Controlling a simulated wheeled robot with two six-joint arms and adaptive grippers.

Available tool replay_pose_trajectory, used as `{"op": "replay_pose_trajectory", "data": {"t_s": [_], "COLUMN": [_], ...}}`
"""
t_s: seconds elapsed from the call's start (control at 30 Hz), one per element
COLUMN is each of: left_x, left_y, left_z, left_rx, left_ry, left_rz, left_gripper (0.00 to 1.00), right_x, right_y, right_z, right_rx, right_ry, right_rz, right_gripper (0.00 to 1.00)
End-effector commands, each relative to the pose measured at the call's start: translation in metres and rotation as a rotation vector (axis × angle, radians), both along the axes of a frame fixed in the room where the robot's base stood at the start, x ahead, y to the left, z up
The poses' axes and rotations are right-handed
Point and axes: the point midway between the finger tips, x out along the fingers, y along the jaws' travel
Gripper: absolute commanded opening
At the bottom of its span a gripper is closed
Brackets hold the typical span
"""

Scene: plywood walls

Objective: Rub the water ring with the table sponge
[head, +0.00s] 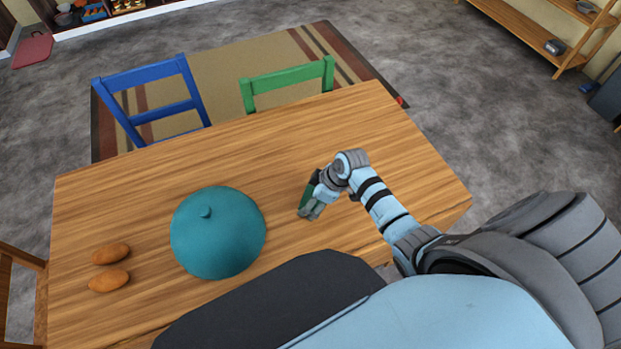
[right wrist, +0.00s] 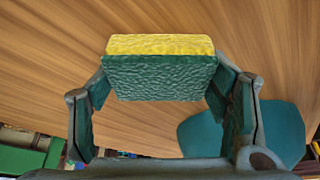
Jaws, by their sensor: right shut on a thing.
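The table sponge (right wrist: 160,74), yellow on one side and dark green on the other, sits between the fingers of my right gripper (right wrist: 158,95) in the right wrist view. My right gripper is shut on it by its two ends. In the head view my right gripper (head: 311,207) is low over the wooden table (head: 290,130), right of the teal domed lid. I cannot tell whether the sponge touches the tabletop. I see no water ring in either view; the gripper or the lid may hide it. My left gripper is not in view.
The teal domed lid (head: 218,240) stands on the table; two orange-brown oval items (head: 110,267) lie left of it. A blue chair (head: 150,100) and a green chair (head: 288,85) stand at the far edge. The table's right part is clear.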

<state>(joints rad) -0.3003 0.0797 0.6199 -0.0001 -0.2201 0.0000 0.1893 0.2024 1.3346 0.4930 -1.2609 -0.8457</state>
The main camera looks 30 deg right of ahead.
Motion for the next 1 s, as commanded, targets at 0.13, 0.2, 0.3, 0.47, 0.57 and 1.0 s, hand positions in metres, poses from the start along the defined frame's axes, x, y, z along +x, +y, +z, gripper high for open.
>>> {"op": "replay_pose_trajectory", "data": {"t_s": [0.13, 0.2, 0.3, 0.47, 0.57, 1.0], "left_x": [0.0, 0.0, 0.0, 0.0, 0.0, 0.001], "left_y": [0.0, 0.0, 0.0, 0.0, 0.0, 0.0], "left_z": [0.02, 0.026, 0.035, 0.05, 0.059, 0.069], "left_rx": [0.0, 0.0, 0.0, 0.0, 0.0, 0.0], "left_ry": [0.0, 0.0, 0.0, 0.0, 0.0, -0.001], "left_rz": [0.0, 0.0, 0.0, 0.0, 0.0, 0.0], "left_gripper": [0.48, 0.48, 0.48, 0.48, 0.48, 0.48], "right_x": [-0.001, -0.001, -0.002, -0.002, -0.002, -0.001], "right_y": [-0.003, -0.004, -0.004, -0.005, -0.006, -0.003], "right_z": [0.025, 0.031, 0.039, 0.052, 0.06, 0.08], "right_rx": [-0.004, -0.004, -0.004, -0.005, -0.004, -0.004], "right_ry": [-0.001, -0.001, -0.001, 0.0, 0.0, -0.001], "right_rz": [-0.003, -0.005, -0.006, -0.007, -0.008, -0.004], "right_gripper": [0.48, 0.48, 0.48, 0.48, 0.48, 0.48]}}
